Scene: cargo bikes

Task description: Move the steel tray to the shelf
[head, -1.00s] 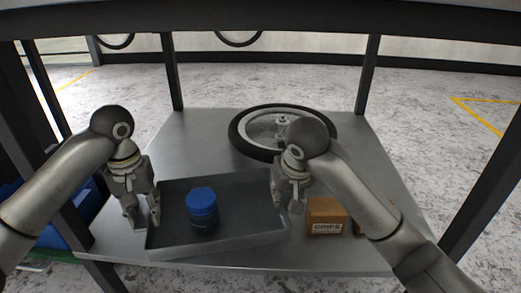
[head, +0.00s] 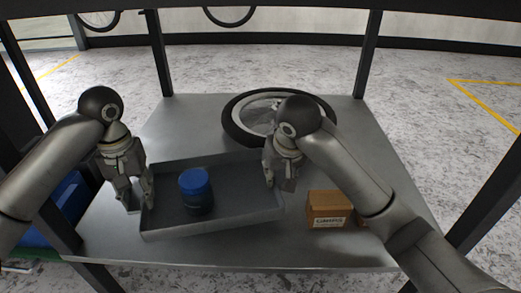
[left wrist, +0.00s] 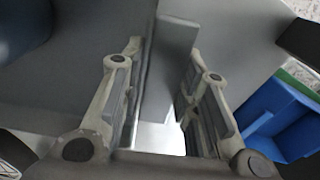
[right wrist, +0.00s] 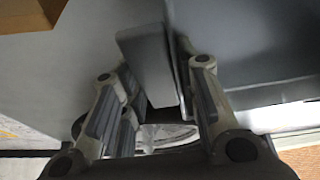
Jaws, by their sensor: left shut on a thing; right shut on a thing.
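The steel tray (head: 220,228) is a shallow grey tray over the grey metal shelf (head: 340,155); I cannot tell whether its bottom touches the shelf. A dark blue jar with a blue lid (head: 195,184) stands upright in it. My left gripper (head: 141,196) is shut on the tray's left wall, which shows between the fingers in the left wrist view (left wrist: 172,62). My right gripper (head: 282,180) is shut on the tray's right wall, which shows between the fingers in the right wrist view (right wrist: 148,62).
A spoked wheel with a black tyre (head: 236,132) lies behind the tray. A cardboard box (head: 328,206) stands to the tray's right, partly near my right arm. Dark posts (head: 368,55) stand at the shelf's corners. A blue bin (left wrist: 285,118) is below at the left.

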